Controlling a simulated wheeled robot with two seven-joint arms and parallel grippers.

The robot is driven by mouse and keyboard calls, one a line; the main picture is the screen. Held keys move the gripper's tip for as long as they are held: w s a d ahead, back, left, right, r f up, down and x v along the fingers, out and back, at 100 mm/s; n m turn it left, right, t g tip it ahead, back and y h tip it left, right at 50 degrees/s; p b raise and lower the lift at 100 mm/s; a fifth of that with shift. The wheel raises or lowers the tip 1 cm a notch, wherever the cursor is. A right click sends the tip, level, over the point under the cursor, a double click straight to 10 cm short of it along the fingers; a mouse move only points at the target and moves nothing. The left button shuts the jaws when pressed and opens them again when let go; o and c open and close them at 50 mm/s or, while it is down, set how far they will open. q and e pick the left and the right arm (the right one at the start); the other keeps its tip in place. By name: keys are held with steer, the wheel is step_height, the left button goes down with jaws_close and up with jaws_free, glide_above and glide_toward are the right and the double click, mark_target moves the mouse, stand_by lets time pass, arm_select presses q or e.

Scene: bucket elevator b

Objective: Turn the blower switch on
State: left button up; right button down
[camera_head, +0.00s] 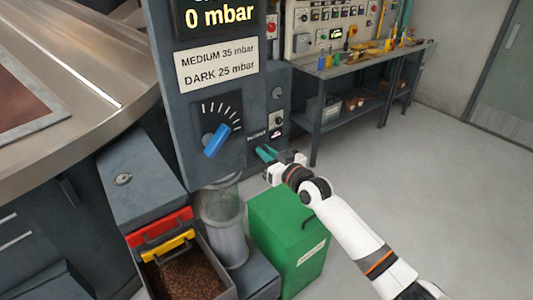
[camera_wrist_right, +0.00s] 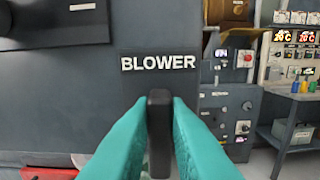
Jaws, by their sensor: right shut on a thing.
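The blower switch (camera_wrist_right: 159,125) is a black lever below the white BLOWER label (camera_wrist_right: 158,63) on the dark grey panel. In the right wrist view it stands upright between the teal fingers of my right gripper (camera_wrist_right: 158,140), which are shut on it. In the head view my right gripper (camera_head: 266,154) is at the lower right edge of the grey control column, and it hides the switch there. The display (camera_head: 218,15) reads 0 mbar. My left gripper is not in view.
A blue dial knob (camera_head: 217,140) sits on the column, left of my gripper. Below are a glass cylinder (camera_head: 223,218), a green bin (camera_head: 287,235) and a box of brown beans (camera_head: 190,278). A workbench (camera_head: 350,82) stands behind. Floor at the right is clear.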

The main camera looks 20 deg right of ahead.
steer(key=m, duration=0.4)
steer(key=shift+w+d+f+b, duration=0.1)
steer(key=shift+d+b, duration=0.15)
steer(key=shift+b, duration=0.05)
steer(key=m, duration=0.4)
steer(key=f+m, duration=0.1)
steer(key=m, duration=0.4)
steer(key=d+m, duration=0.1)
steer(key=m, duration=0.3)
steer(key=shift+w+f, duration=0.15)
steer(key=shift+m, duration=0.4)
steer(key=c, duration=1.4)
jaws_free()
